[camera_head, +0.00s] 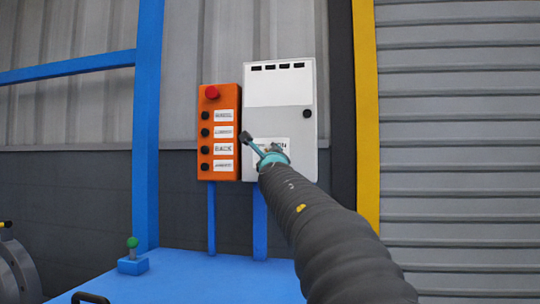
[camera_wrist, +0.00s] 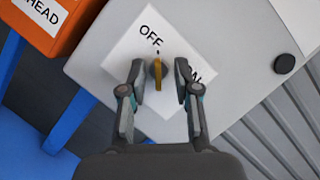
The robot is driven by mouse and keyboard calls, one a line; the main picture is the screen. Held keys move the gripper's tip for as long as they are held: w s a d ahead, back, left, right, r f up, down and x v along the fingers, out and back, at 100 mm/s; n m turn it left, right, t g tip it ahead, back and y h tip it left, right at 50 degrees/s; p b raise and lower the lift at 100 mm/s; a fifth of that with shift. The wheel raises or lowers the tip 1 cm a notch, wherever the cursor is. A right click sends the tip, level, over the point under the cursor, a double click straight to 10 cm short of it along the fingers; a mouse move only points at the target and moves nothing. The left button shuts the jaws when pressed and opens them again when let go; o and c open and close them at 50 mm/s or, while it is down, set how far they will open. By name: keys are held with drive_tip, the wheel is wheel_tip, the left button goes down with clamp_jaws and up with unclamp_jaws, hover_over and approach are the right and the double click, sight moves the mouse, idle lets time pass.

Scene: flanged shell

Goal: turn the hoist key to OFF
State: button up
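The hoist key (camera_wrist: 157,72) is a small yellow handle on a white label plate (camera_wrist: 120,48) on the grey-white box (camera_wrist: 225,45). In the wrist view the handle stands nearly upright in the picture. OFF is printed just above it, and ON to its right is partly covered by a finger. My gripper (camera_wrist: 158,72) is open, with one finger on each side of the key and a gap visible on both sides. In the head view my gripper (camera_head: 262,148) is in front of the lower part of the box (camera_head: 280,95), and the key is hidden.
An orange button panel (camera_head: 231,97) with a red button (camera_head: 212,92) and several black buttons stands left of the box. A dark round knob (camera_wrist: 285,63) sits on the box. A blue post (camera_head: 148,130) and a blue table (camera_head: 200,280) are near.

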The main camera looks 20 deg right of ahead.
drive_tip(key=v, duration=1.2)
idle(0.6)
